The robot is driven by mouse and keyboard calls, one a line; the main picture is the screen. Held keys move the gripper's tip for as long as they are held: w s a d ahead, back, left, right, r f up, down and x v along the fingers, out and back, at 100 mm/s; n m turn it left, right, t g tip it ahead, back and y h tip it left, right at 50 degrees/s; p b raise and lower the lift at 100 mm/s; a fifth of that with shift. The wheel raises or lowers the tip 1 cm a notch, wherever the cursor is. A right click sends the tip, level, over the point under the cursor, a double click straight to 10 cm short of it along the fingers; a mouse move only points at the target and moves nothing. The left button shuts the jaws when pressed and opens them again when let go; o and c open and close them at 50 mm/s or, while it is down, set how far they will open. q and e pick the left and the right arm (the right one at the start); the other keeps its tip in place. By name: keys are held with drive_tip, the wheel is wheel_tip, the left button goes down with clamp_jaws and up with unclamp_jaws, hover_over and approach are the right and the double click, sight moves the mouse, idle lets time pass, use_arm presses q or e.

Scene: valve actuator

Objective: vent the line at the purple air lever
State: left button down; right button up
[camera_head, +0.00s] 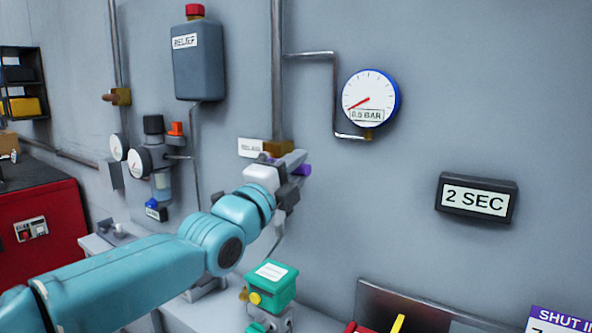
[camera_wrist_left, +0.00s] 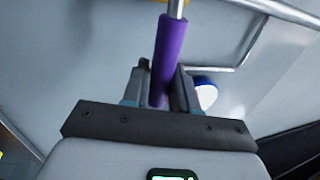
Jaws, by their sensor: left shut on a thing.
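The purple air lever (camera_head: 303,170) shows as a short purple end beside my left gripper (camera_head: 292,163) in the head view. It sits at the brass valve (camera_head: 278,147) on the vertical pipe. In the left wrist view the purple lever (camera_wrist_left: 169,50) runs down between the two fingers of my left gripper (camera_wrist_left: 161,88), which is shut on it. The gripper hides most of the lever in the head view. My right gripper is not in view.
A dark "2 SEC" sign (camera_head: 477,198) is on the wall. A grey relief tank (camera_head: 199,58) is upper left. A green box (camera_head: 271,286) stands below my left gripper.

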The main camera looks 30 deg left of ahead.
use_arm(q)
drive_tip(key=shift+f, duration=0.1)
drive_tip(key=c, duration=1)
unclamp_jaws()
drive_tip(key=shift+s+f, duration=0.1)
drive_tip(key=shift+s, duration=0.3)
drive_tip(key=b+v, duration=0.4)
drive_tip(key=v, duration=1.1)
drive_tip(key=shift+s+a+f, duration=0.1)
drive_tip(key=shift+s+a, duration=0.05)
drive_tip(key=shift+s, duration=0.05)
